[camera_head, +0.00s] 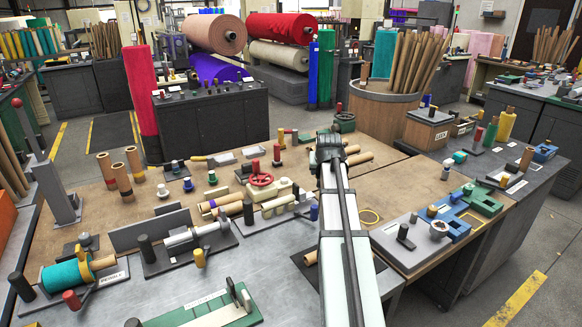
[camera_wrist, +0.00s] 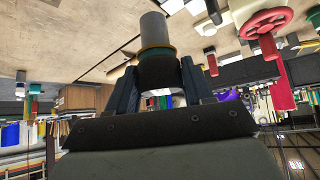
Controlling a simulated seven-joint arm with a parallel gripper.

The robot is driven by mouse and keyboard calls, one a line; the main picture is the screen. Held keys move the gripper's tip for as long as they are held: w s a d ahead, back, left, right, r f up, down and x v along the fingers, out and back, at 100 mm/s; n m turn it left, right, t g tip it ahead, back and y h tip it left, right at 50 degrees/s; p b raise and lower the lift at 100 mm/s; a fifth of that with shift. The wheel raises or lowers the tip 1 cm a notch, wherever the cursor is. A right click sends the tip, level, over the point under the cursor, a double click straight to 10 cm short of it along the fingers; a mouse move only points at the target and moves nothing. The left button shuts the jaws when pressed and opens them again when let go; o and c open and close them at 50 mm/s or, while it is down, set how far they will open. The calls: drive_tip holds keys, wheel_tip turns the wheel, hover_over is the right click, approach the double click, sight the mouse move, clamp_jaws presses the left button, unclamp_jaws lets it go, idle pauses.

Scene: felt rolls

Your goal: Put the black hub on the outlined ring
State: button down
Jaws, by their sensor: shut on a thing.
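In the wrist view, my gripper (camera_wrist: 159,84) is shut on a black hub (camera_wrist: 158,72). The hub has a thin gold and teal band and a grey cylinder extending from it. In the head view, my gripper (camera_head: 329,150) is at the far end of my arm, over the brown worktop. My own arm hides the held hub there. The ring looks empty.
A red handwheel (camera_head: 262,180) on a cream body stands left of my arm and also shows in the wrist view (camera_wrist: 268,24). Tan rolls (camera_head: 358,158) lie by the gripper. A grey plate with blue fixtures (camera_head: 446,226) is right of the ring. A tub of tubes (camera_head: 376,105) stands behind.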

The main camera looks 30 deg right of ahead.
drive_tip(key=s+d+f+m+g+h, duration=0.1)
drive_tip(key=s+d+f, duration=0.2)
drive_tip(key=s+d, duration=0.55)
drive_tip(key=s+d+f+m, duration=0.1)
drive_tip(key=s+d+f, duration=0.35)
drive_tip(key=d, duration=0.65)
drive_tip(key=shift+w+a+r+n+t+y, duration=0.3)
drive_tip(key=shift+w+a+n+y, duration=0.2)
drive_tip(key=shift+n+y, duration=0.6)
drive_tip(key=shift+w+a+r+n+t+y, duration=0.2)
drive_tip(key=shift+w+a+n+t+y, duration=0.35)
drive_tip(key=shift+n, duration=1.1)
drive_tip(key=shift+w+a+r+n+t+y, duration=0.3)
drive_tip(key=shift+a+n+y, duration=0.3)
drive_tip(key=shift+n+y, duration=0.55)
drive_tip(key=shift+f, duration=0.1)
drive_tip(key=shift+f, duration=2.95)
drive_tip(key=shift+f, duration=0.45)
drive_tip(key=shift+c, duration=1.8)
unclamp_jaws()
